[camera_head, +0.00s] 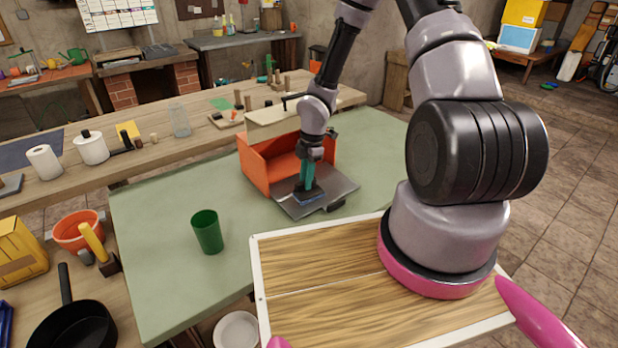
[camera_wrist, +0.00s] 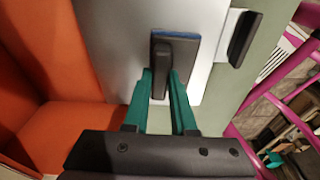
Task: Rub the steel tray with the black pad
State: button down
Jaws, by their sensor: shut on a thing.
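The steel tray (camera_head: 343,187) lies on the green table top, a flat grey sheet with a dark handle at its front right. It also shows in the wrist view (camera_wrist: 112,40), with the dark handle (camera_wrist: 244,38) at its right. My gripper (camera_head: 307,184) has green fingers, also seen in the wrist view (camera_wrist: 161,88), shut on the pad's grip. The pad appears to rest on the tray; its contact face is hidden.
An open orange box (camera_head: 255,166) stands directly behind and left of the tray. A green cup (camera_head: 207,231) stands on the table (camera_head: 160,260) at the left. The table between cup and tray is clear. A wooden bench with several small items runs behind.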

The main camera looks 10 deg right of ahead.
jog(key=shift+s+a+f, duration=0.1)
jog(key=shift+s, duration=0.05)
jog(key=shift+r, duration=3.6)
